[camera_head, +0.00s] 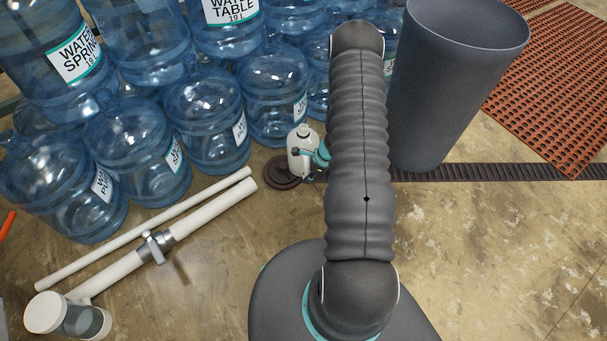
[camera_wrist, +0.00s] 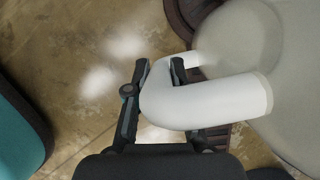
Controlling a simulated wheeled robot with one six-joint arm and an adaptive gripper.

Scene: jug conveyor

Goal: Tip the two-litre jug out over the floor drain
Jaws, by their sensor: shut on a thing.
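The jug (camera_head: 301,158) is small and whitish, with its neck towards the camera in the head view. It looks about upright, next to the big blue bottles. In the wrist view its pale body (camera_wrist: 285,85) fills the right side and its white looped handle (camera_wrist: 215,103) runs between my fingers. My gripper (camera_wrist: 159,72) is shut on that handle; in the head view it shows small and teal (camera_head: 320,155), partly behind my arm. The floor drain (camera_head: 480,171) is a dark slotted channel with a round dark cover (camera_head: 282,175) below the jug. Whether the jug touches the floor is unclear.
Large blue water bottles (camera_head: 205,120) crowd the left and back. White pipes (camera_head: 150,225) with a clamp lie on the floor at left. A tall grey bin (camera_head: 450,80) stands right of my arm, beside an orange mat (camera_head: 560,90). The front-right floor is clear.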

